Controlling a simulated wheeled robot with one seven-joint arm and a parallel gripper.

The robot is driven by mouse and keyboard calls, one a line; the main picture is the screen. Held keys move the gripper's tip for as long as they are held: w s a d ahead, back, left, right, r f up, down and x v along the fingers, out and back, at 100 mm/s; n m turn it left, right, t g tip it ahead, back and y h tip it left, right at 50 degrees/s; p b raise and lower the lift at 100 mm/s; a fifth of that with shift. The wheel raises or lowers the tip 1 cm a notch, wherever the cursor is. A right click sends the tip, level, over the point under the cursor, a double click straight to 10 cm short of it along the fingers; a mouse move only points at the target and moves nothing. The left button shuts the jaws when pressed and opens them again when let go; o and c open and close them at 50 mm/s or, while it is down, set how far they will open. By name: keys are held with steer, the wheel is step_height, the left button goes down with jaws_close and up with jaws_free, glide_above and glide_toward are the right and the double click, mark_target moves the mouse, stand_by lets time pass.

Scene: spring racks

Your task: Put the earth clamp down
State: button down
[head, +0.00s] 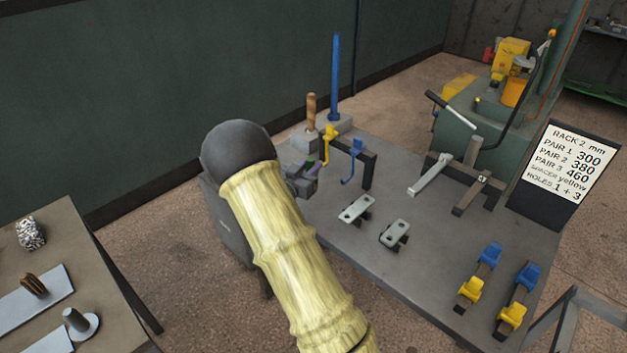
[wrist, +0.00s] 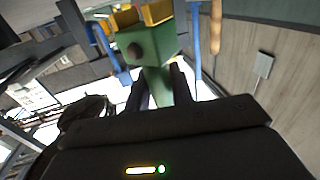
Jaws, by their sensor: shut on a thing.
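My gripper (wrist: 160,88) is shut on the earth clamp (wrist: 155,48), a green body with yellow-orange jaw ends in the wrist view. The two dark fingers press its narrow green part from both sides. In the head view my gripper (head: 303,180) is over the left end of the grey bench (head: 335,215), beside the yellow and blue hooks. The clamp is mostly hidden there by my arm and gripper. I cannot tell whether it touches the bench.
A blue post (head: 335,80), wooden handle (head: 311,108), yellow hook (head: 328,148) and blue hook (head: 353,160) stand close to my gripper. Two metal plates (head: 356,209) lie mid-bench. Blue and yellow blocks (head: 489,255) sit at the right.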

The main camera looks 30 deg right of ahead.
steer(key=shift+s+d+r, duration=0.1)
steer(key=shift+s+r, duration=0.05)
steer(key=shift+s, duration=0.1)
steer(key=shift+w+f, duration=0.2)
steer(key=shift+f, duration=1.75)
steer(key=shift+s+r, duration=0.1)
steer(key=shift+s, duration=0.05)
steer(key=shift+f, duration=0.2)
steer(key=c, duration=1.2)
jaws_free()
steer(key=shift+r, duration=0.1)
steer(key=v, duration=1.2)
steer(key=shift+b, duration=0.4)
